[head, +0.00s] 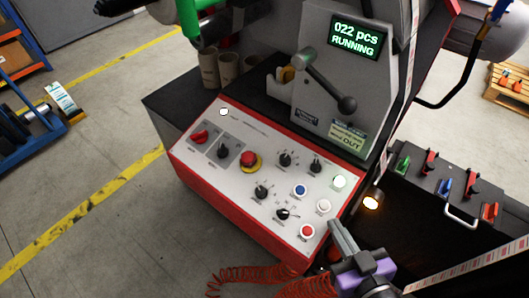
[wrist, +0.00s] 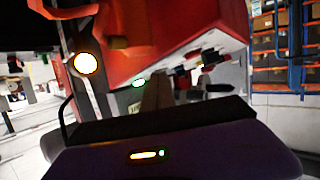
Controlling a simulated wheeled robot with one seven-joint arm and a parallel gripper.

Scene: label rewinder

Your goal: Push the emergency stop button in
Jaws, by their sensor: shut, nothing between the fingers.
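The emergency stop button (head: 249,158) is a red mushroom head on a yellow ring. It sits near the middle of the white control panel (head: 225,178) in the head view. My gripper (head: 338,227) is shut and empty. In the head view it appears at the panel's lower right corner, well to the right of and below the button, apart from it. The wrist view shows the gripper (wrist: 157,92) with the red panel housing (wrist: 165,35) close above it. Several controls show there at a steep angle, and I cannot tell which is the emergency stop.
Black knobs, a blue button (head: 300,190), a red button (head: 307,231) and a lit white button (head: 339,181) surround the stop button. A lever (head: 345,102) stands behind the panel.

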